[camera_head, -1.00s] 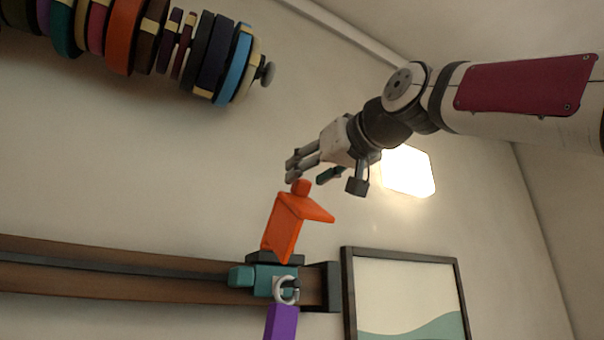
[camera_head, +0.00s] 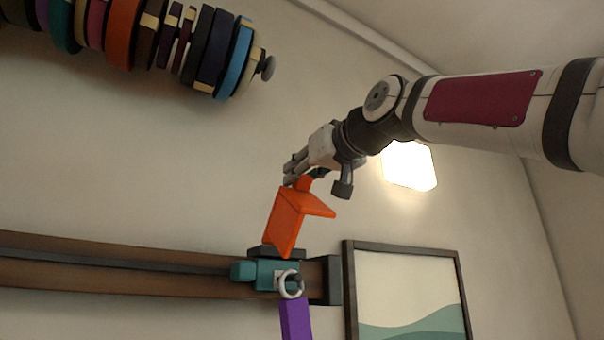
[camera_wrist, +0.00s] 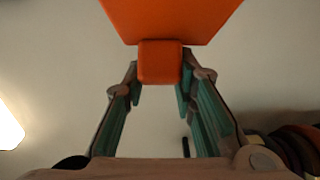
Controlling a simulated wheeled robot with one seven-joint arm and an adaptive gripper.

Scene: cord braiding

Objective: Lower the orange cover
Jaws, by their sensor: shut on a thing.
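The orange cover (camera_head: 287,220) stands raised above the teal block (camera_head: 272,275) at the right end of the wooden rail, its angled flap sticking out to the right. In the wrist view the cover (camera_wrist: 172,15) fills the top middle, and its small square knob (camera_wrist: 160,62) sits between the fingertips. My gripper (camera_head: 298,180) is shut on the knob at the cover's top. In the wrist view the teal-padded fingers of my gripper (camera_wrist: 160,75) flank the knob. A metal ring (camera_head: 291,284) hangs at the teal block with a purple strip (camera_head: 296,320) below it.
The wooden rail (camera_head: 120,273) runs along the wall to a dark end block (camera_head: 333,280). A framed picture (camera_head: 405,250) hangs to its right. A rack of coloured spools (camera_head: 125,35) is at upper left. A lit lamp (camera_head: 409,166) is on the wall behind my arm.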

